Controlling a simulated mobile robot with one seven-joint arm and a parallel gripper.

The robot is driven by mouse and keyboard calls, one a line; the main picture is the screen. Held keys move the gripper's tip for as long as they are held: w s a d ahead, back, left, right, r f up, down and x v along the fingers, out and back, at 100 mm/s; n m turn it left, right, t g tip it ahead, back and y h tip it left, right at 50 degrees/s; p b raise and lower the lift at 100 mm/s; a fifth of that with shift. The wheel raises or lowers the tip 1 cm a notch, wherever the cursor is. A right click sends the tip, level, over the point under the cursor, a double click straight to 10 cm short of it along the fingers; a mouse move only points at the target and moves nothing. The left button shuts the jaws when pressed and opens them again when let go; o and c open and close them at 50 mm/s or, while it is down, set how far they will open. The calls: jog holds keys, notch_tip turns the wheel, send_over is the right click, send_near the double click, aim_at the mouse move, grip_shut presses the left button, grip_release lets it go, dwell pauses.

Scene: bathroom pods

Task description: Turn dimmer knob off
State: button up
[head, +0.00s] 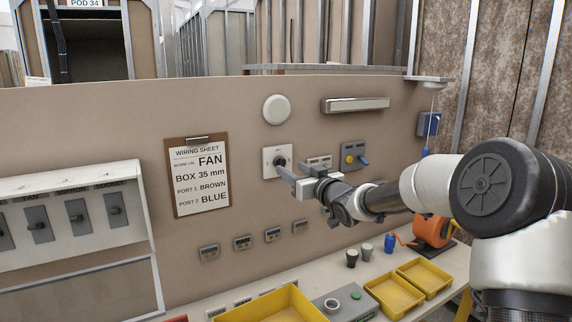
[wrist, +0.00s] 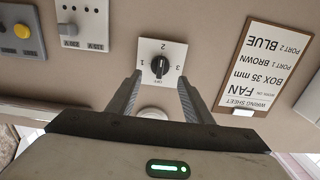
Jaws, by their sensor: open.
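The dimmer knob (wrist: 160,66) is black and sits on a white square plate (wrist: 174,49) on the wall. In the wrist view the plate carries 1, 2, 3 and small lettering around the knob. The knob's grip bar looks roughly upright there; which mark its pointer faces is hard to tell. In the wrist view my gripper (wrist: 159,78) is open, with one finger on each side of the knob's lower part. No clear contact shows.
A wiring sheet clipboard (head: 200,177) hangs left of the plate. A grey box with a yellow button (head: 349,159) and blue lever is to the right. A round white fitting (head: 277,109) is above. Yellow trays (head: 394,296) and small parts stand on the bench below.

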aim_at(283, 164)
jog(key=x, duration=0.5)
jog(key=shift+p, duration=0.3)
jog(key=c, duration=1)
